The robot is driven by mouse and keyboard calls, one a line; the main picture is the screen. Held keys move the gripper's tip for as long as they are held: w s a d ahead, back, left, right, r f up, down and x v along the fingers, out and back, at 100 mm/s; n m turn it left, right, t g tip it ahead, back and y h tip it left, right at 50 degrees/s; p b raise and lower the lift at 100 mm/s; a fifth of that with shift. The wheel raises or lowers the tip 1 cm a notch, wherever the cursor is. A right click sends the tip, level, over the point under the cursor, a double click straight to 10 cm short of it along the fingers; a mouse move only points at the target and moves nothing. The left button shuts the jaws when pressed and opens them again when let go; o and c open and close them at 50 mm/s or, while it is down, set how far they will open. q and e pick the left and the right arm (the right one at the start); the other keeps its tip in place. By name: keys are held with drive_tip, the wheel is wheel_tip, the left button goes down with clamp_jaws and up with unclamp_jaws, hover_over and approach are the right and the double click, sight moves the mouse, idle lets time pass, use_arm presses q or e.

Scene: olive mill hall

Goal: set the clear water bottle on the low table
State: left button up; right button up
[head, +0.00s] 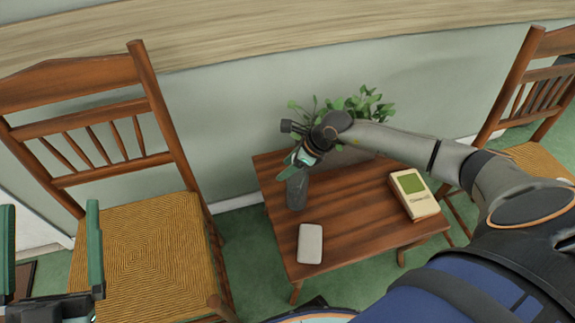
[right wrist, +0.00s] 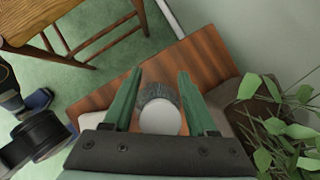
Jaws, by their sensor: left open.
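The low table (head: 340,222) is brown wood and stands against the wall. A grey, see-through bottle (head: 297,192) is upright at its left side, its base apparently on the tabletop. My right gripper (head: 293,165) reaches down over the bottle and hides its upper part. In the right wrist view the bottle's pale round top (right wrist: 160,118) lies between the two green fingers; I cannot tell whether they touch it. My left gripper (head: 52,250) is at the far left, open and empty, in front of a chair.
On the table are a light grey case (head: 310,243) and a cream box with a green panel (head: 413,193). A leafy plant (head: 372,106) is behind my right arm. Woven-seat chairs stand left (head: 140,250) and right (head: 545,160). The table's front middle is bare.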

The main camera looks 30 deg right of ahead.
drive_tip(key=shift+o, duration=0.6)
drive_tip(key=shift+r, duration=0.15)
